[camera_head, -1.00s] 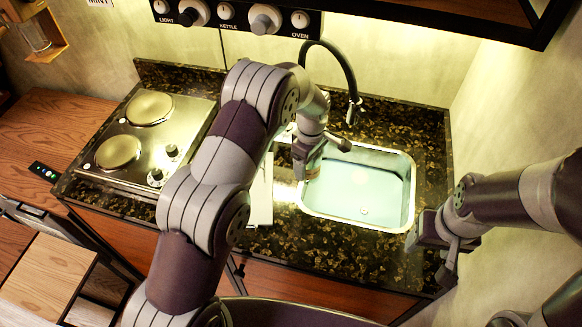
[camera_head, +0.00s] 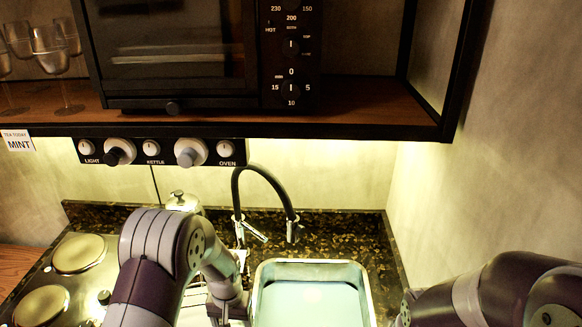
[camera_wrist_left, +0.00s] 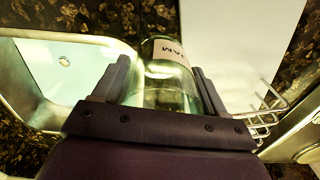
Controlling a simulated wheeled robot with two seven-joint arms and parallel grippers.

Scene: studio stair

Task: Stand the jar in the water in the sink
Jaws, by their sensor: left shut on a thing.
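The jar (camera_wrist_left: 167,75) is clear glass with a pale label, whose lettering appears upside down in the left wrist view. My left gripper (camera_wrist_left: 163,88) is shut on it, one finger on each side. In the head view my left gripper (camera_head: 228,312) is at the bottom edge, just left of the sink (camera_head: 310,264); I cannot make out the jar there. The sink holds pale blue water (camera_head: 310,305). In the left wrist view the jar overlaps the sink's rim (camera_wrist_left: 60,35); its height above it is unclear. My right gripper (camera_head: 406,308) is mostly cut off at the bottom, right of the sink.
A black faucet (camera_head: 262,172) arches behind the sink. A stove top (camera_head: 75,275) is at the left, with a kettle (camera_head: 183,201) behind. A pale board (camera_wrist_left: 240,35) and a wire rack (camera_wrist_left: 265,115) lie beside the jar in the wrist view. A shelf (camera_head: 350,112) overhangs the back.

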